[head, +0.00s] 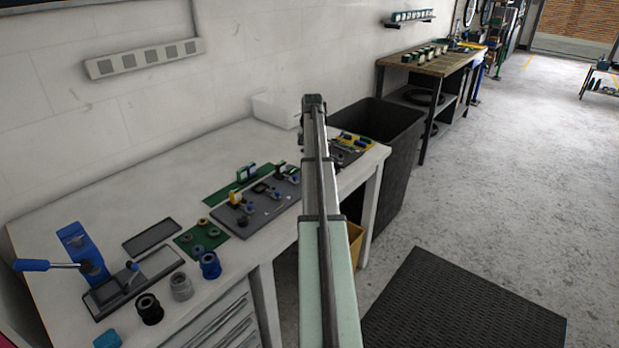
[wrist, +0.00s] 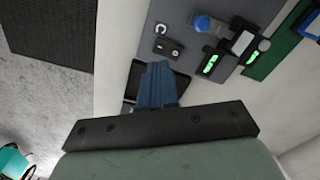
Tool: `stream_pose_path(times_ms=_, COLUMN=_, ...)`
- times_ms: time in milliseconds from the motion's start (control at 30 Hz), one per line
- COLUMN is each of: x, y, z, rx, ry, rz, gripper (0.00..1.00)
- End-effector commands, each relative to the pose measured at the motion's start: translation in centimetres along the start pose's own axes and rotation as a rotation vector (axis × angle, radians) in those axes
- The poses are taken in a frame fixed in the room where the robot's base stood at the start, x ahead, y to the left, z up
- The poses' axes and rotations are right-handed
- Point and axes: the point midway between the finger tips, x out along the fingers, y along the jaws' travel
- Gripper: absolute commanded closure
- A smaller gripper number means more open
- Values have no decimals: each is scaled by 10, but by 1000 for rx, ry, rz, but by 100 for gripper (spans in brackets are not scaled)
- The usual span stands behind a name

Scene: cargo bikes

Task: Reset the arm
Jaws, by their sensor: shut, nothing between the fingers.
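In the wrist view my gripper (wrist: 157,68) shows as two blue-grey fingers pressed together, with nothing between them. The fingers point down over the white bench, above a small dark tray (wrist: 181,86) that they partly cover. In the head view my arm (head: 330,250) rises from the bottom edge and reaches forward over the right part of the bench. It hides some of the bench behind it, and the fingers cannot be made out there.
The white bench (head: 75,205) holds a blue press (head: 83,250), a grey fixture board (head: 262,214), green mats and small cylinders. A white bin (head: 277,108) stands at its back. A black bin (head: 385,125) stands right of it. A dark floor mat (head: 465,310) lies front right; the floor beyond is clear.

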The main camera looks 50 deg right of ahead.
Motion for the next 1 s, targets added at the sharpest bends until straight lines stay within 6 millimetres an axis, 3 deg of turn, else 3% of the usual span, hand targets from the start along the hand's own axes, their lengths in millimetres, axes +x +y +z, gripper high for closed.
stream_pose_path(times_ms=733, x=-4, y=1, z=4, rx=-15, ry=-6, rz=-2, gripper=100)
stream_pose_path(times_ms=867, x=8, y=8, z=25, rx=-109, ry=-42, rz=-18, gripper=100)
stream_pose_path(times_ms=1000, x=32, y=22, z=67, rx=-318, ry=-113, rz=-65, gripper=100)
